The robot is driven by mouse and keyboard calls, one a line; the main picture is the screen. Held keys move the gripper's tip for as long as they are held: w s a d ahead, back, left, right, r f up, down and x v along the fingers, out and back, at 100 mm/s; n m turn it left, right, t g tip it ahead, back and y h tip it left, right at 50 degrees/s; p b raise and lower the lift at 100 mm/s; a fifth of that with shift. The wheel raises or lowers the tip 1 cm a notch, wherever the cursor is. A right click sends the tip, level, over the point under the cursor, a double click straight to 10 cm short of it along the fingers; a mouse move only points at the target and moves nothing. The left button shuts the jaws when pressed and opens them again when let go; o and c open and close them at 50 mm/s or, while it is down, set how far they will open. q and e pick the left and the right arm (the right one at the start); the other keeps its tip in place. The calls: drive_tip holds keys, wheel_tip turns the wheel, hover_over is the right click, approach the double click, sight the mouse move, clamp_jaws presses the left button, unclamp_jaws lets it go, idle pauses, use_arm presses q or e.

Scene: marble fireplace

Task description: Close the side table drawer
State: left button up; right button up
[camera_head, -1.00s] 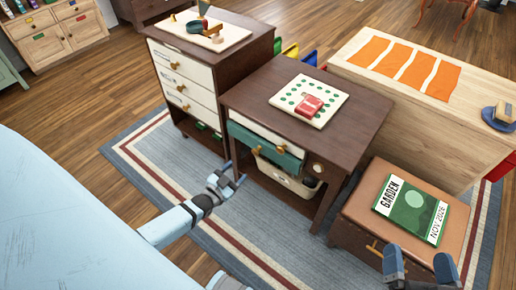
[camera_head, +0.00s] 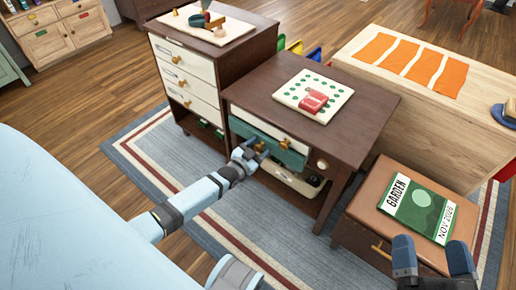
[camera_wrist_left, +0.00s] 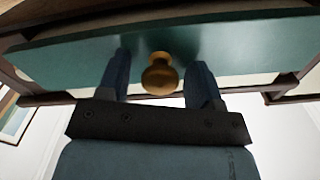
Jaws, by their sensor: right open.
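The dark wood side table (camera_head: 365,125) stands on the rug. Its green drawer (camera_head: 294,159), below a white drawer front (camera_head: 272,127), appears to stick out a little; how far is hard to tell. My left gripper (camera_head: 249,153) is at the green drawer's front, covering part of it in the head view. In the left wrist view, my left gripper's open fingers (camera_wrist_left: 160,67) sit on either side of the brass knob (camera_wrist_left: 160,78), close to the green face (camera_wrist_left: 235,48), with gaps beside the knob. My right gripper (camera_head: 432,253) is open and empty, at the lower right by the leather-topped stand.
A taller cabinet with white drawers (camera_head: 187,65) adjoins on the left. A leather-topped stand (camera_head: 372,207) with a garden magazine (camera_head: 418,207) is at the right. A white bin (camera_head: 290,180) sits below the green drawer. The rug (camera_head: 165,150) in front is clear.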

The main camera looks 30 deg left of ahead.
sight(263, 143)
use_arm(q)
clamp_jaws()
drive_tip(key=w+b, duration=0.1)
drive_tip(key=w, duration=0.3)
drive_tip(key=shift+d, duration=0.15)
drive_tip(key=shift+w+r, duration=0.1)
drive_tip(key=shift+w, duration=0.05)
drive_tip(key=shift+o, duration=0.4)
unclamp_jaws()
use_arm(e)
drive_tip(key=shift+w+f+g, duration=0.1)
drive_tip(key=shift+f+g, duration=0.3)
drive_tip(key=shift+f, duration=0.35)
use_arm(q)
drive_tip(key=shift+d, duration=0.15)
use_arm(e)
drive_tip(key=shift+f, duration=0.1)
